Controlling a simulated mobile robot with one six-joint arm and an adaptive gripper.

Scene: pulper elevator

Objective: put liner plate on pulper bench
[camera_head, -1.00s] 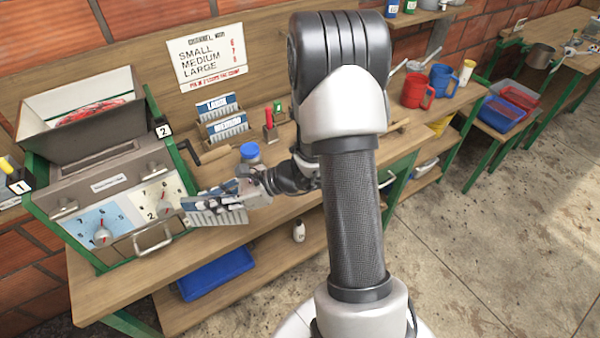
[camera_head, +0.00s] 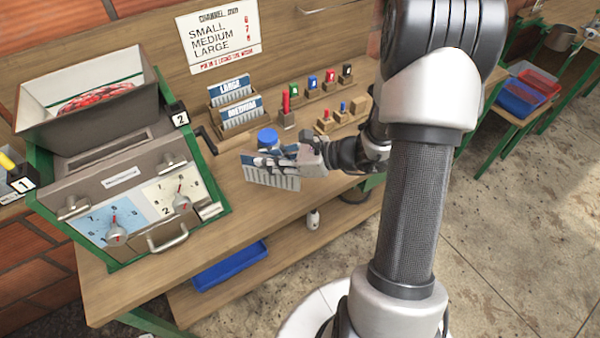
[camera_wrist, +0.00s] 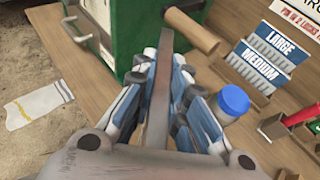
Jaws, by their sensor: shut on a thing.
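My gripper (camera_head: 294,158) is shut on a liner plate (camera_head: 270,178), a grey ribbed plate with a blue upper band. The plate is held upright above the front of the wooden pulper bench (camera_head: 150,268), right of the pulper. In the wrist view the plate (camera_wrist: 157,90) shows edge-on between the fingers of my gripper (camera_wrist: 165,85). Whether its lower edge touches the bench is unclear. Two more plates, marked LARGE (camera_head: 230,90) and MEDIUM (camera_head: 241,112), stand in wooden holders at the back of the bench.
The green-framed pulper (camera_head: 125,180) with hopper and dials stands left. A blue-capped jar (camera_head: 268,138) stands close behind the held plate. A crank handle (camera_head: 206,142) juts from the pulper. Several coloured tags stand at the back. A blue tray (camera_head: 230,267) lies on the lower shelf.

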